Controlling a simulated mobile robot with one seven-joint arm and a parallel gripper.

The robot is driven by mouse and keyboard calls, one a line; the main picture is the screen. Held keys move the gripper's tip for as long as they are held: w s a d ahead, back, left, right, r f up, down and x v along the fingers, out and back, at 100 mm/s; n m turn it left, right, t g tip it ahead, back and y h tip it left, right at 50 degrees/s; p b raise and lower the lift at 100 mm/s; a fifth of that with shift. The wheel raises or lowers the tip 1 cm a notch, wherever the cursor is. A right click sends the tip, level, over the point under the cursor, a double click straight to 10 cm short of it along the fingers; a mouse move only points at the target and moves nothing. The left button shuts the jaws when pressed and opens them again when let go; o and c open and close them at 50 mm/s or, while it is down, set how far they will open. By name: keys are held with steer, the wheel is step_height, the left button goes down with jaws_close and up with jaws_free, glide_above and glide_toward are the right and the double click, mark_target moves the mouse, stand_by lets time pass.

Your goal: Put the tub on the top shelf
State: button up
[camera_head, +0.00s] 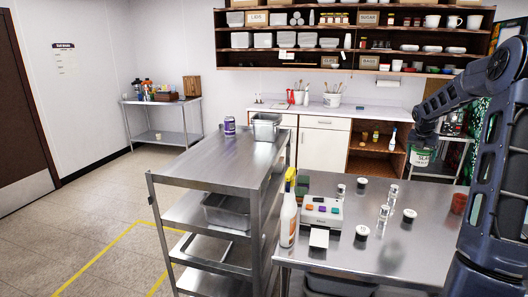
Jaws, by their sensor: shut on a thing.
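My gripper (424,139) is at the right, beyond the steel table, pointing down. It is shut on a white tub (421,156) with dark green lettering, which hangs just under it; the fingers are small and partly hidden by the arm. The steel cart (205,168) in the middle has a top shelf, a middle shelf and a bottom shelf.
The steel table (400,258) carries a yellow-topped spray bottle (289,210), a box with coloured buttons (321,212), several shakers and a red cup (458,203). Wall shelves (350,50) hold dishes. Floor left of the cart is clear. The cart top's near part is bare.

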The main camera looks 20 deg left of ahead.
steer(key=w+a+r+n, duration=0.1)
steer(key=w+a+r, duration=0.15)
steer(key=a, duration=0.65)
steer(key=w+a+r+n, duration=0.2)
steer(key=w+a, duration=0.2)
steer(key=a, duration=0.5)
step_height(320, 180, up, 13)
steer(key=n+y, duration=0.4)
steer(key=n, duration=0.4)
glide_above(256, 156)
steer(key=s, duration=0.1)
steer(key=f, duration=1.9)
steer(key=shift+s+d+f, duration=0.2)
steer(key=shift+d+f, duration=0.05)
steer(key=o, duration=1.1)
steer(key=shift+f, duration=0.15)
